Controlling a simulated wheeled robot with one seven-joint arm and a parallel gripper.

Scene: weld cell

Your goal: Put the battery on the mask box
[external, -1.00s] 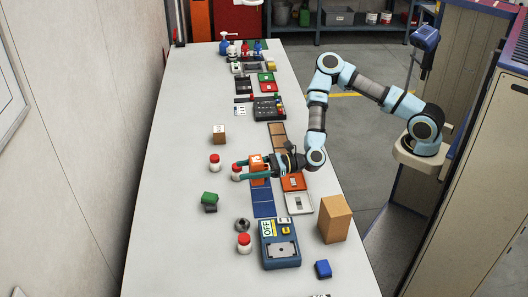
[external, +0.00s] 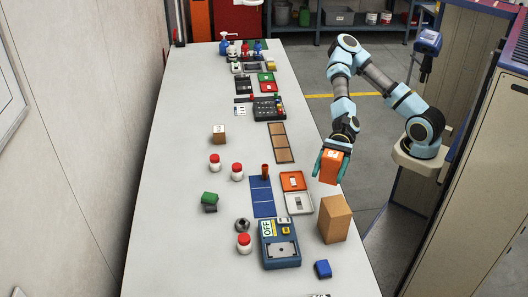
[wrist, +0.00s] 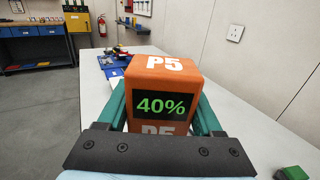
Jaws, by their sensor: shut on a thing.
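The orange battery (external: 331,170) is held between the green fingers of my gripper (external: 332,163), which is shut on it. In the wrist view the battery (wrist: 162,70) reads "P5" and "40%" on a dark display. It is held up near the table's right edge, above and behind the plain brown carton (external: 334,220) in the external view, and apart from it. A smaller brown box with a white label (external: 219,135) stands left of the middle. No readable marking tells me which box is the mask box.
A blue mat (external: 262,197) with a red-brown cylinder (external: 265,172) on it and an open orange-and-white case (external: 299,203) lie left of the carton. A blue device marked OFF (external: 280,243) sits in front. Red-capped jars (external: 237,171) stand left. The left side of the table has bare room.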

